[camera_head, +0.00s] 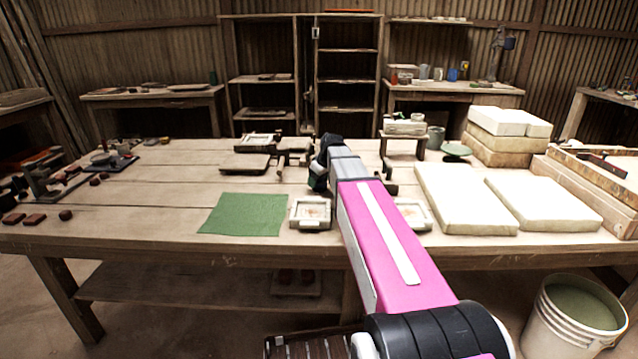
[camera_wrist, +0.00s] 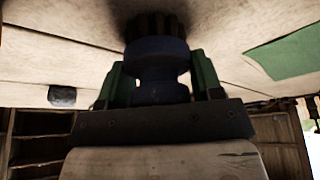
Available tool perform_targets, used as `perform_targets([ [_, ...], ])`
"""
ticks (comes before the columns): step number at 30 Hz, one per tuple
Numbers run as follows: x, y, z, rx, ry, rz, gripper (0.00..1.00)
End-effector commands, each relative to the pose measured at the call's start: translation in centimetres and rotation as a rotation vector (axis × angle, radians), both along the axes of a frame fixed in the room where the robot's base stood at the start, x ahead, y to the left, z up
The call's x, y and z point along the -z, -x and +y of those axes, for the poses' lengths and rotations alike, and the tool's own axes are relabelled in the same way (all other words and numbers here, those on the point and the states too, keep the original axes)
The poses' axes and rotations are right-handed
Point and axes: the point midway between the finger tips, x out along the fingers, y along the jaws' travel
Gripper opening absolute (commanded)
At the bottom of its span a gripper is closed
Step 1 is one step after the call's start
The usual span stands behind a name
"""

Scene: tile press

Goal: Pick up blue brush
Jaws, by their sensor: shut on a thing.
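The blue brush (camera_wrist: 157,62) is dark blue with a rounded, waisted body and a dark ribbed or bristled end at the top of the wrist view. My gripper (camera_wrist: 157,78) has green fingers, one on each side of the brush, and is shut on its waist. In the head view my gripper (camera_head: 318,181) is low over the middle of the worktable, partly hidden by my pink arm. I cannot make out the brush clearly there. I cannot tell whether the brush still touches the tabletop.
A green cloth (camera_head: 245,214) lies left of my arm on the wooden table (camera_head: 170,185). A small framed tile mould (camera_head: 310,213) sits beside the cloth. White slabs (camera_head: 463,200) lie to the right. Small dark blocks and tools cover the table's left end. A bucket (camera_head: 575,310) stands at front right.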

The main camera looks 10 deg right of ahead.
Motion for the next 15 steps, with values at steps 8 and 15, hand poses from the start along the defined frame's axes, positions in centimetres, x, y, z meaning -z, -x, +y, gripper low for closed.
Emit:
perform_targets([
  [8,-1.2,0.0,0.0,0.0,0.0,0.0,0.35],
  [15,-4.6,0.1,0.5,-0.003,0.0,-0.001,0.35],
])
